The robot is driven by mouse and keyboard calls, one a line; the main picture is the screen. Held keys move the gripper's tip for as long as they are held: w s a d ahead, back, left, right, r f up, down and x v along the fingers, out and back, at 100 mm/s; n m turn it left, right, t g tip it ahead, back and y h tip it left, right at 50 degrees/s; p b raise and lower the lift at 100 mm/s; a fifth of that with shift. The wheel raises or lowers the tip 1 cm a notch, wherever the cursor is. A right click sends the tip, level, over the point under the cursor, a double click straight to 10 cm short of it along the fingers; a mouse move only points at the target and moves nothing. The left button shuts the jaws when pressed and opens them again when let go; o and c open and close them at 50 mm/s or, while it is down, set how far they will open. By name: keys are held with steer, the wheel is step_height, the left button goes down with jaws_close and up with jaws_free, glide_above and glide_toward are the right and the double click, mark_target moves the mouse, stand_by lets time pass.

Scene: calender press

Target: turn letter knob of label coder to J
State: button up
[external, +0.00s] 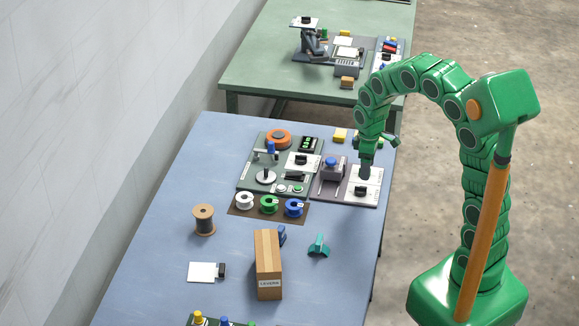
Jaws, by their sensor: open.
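A grey panel with a white plate (352,197) lies at the right end of the near blue table; it looks like the label coder. A black knob (361,191) shows on the lower part of the plate. My gripper (366,174) points straight down over the plate, just behind this knob. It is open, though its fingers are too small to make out. What lies directly under the gripper is hidden, and I cannot tell whether it touches anything. The letters and the knob's pointer are too small to read.
A grey press-like block with a blue knob (331,163) stands just left of the plate. A green panel (250,172) and several coloured spools are further left. A cardboard box (268,264) stands nearer.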

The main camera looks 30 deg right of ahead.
mark_target(361, 189)
steer(key=shift+w+a+f+n, duration=0.35)
steer(key=shift+w+f, duration=0.15)
steer(key=shift+w, duration=0.25)
steer(key=shift+f, duration=3.8)
steer(key=c, duration=1.1)
steer(key=shift+o, duration=0.2)
